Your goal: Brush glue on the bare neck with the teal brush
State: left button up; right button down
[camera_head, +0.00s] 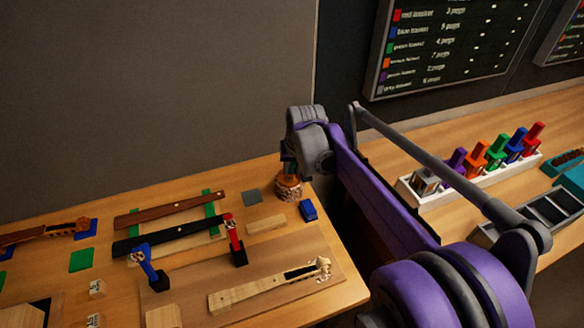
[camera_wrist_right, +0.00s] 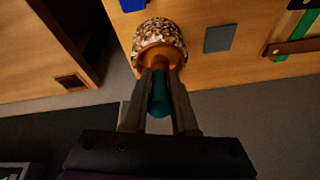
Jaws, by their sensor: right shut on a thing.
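My right gripper (camera_head: 290,168) is at the back edge of the bench, over the glue pot (camera_head: 289,188). In the right wrist view its fingers (camera_wrist_right: 160,78) are shut on the teal brush (camera_wrist_right: 159,100), whose teal handle points toward the camera. The brush's lower end is hidden at the pot (camera_wrist_right: 158,32), a speckled brown round pot with an orange-brown top. The pale bare neck (camera_head: 255,291), with a scroll at its right end, lies on a wooden board at the front of the bench, apart from the gripper. My left gripper is out of view.
Red and blue clamps (camera_head: 237,246) stand near the dark fingerboards (camera_head: 170,236) on a green-barred rack. A blue block (camera_head: 308,210), a grey square (camera_head: 251,196) and a pale wood block (camera_head: 266,224) lie near the pot. A white rack (camera_head: 470,182) of coloured tools stands right.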

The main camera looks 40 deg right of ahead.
jog(key=shift+r+p, duration=2.2)
jog(key=shift+r, duration=1.3)
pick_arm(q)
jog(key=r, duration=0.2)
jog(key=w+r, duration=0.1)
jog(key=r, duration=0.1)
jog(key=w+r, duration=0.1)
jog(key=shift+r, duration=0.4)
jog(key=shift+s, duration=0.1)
pick_arm(e)
jog(key=shift+f, duration=0.1)
